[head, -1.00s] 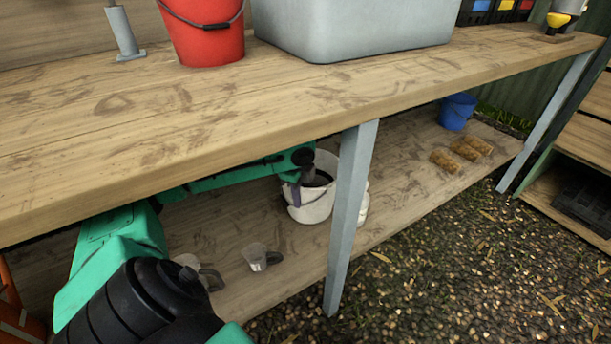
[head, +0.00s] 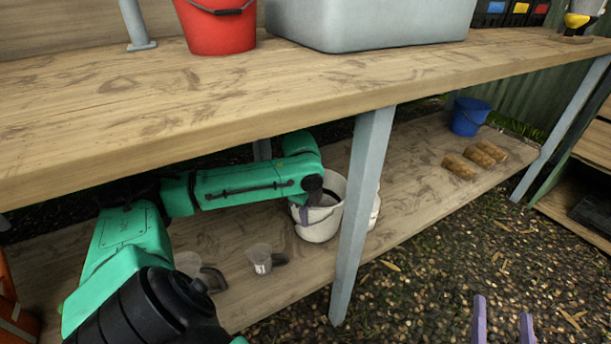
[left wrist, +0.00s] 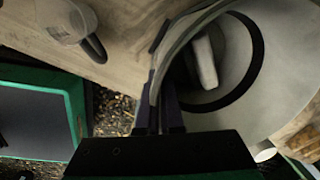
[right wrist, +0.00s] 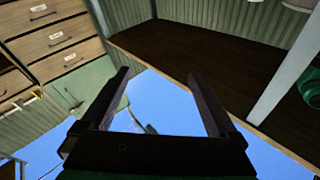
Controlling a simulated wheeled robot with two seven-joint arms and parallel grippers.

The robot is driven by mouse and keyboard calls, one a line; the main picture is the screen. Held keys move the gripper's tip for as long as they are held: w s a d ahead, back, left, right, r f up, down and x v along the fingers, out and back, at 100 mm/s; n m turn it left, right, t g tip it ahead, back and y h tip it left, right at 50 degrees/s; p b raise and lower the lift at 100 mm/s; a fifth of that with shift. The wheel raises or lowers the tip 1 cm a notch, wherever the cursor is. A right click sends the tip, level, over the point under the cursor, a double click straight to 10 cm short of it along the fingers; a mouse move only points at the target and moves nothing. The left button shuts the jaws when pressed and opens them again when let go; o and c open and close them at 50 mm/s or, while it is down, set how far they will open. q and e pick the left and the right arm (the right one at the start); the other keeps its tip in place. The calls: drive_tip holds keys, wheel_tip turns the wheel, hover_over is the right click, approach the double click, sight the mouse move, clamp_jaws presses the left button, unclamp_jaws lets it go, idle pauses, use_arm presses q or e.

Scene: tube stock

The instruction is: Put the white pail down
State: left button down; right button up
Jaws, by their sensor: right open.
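The white pail (head: 325,225) is upright over the lower shelf (head: 405,205), just left of the table leg, in the head view. I cannot tell whether its base touches the shelf. My left gripper (head: 304,214) is at the pail's left side. In the left wrist view the fingers (left wrist: 168,112) are closed on the rim of the pail (left wrist: 280,50), and a dark hoop and a pale piece show at its opening. My right gripper (head: 503,325) is open and empty, out in front of the bench; it also shows in the right wrist view (right wrist: 160,85).
Brown blocks (head: 475,158) and a blue bucket (head: 468,118) are further right. The bench top (head: 230,100) hangs above.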

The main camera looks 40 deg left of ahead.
use_arm(q)
drive_tip(key=shift+f+b, duration=0.5)
drive_tip(key=shift+f, duration=0.45)
use_arm(e)
wheel_tip(320, 180, up, 12)
drive_tip(key=w+d+n+t+y, duration=0.1)
drive_tip(key=t, duration=0.2)
drive_tip(key=shift+d+t, duration=0.15)
drive_tip(key=shift+t, duration=0.25)
use_arm(q)
drive_tip(key=c, duration=1.1)
unclamp_jaws()
use_arm(e)
drive_tip(key=shift+f, duration=0.25)
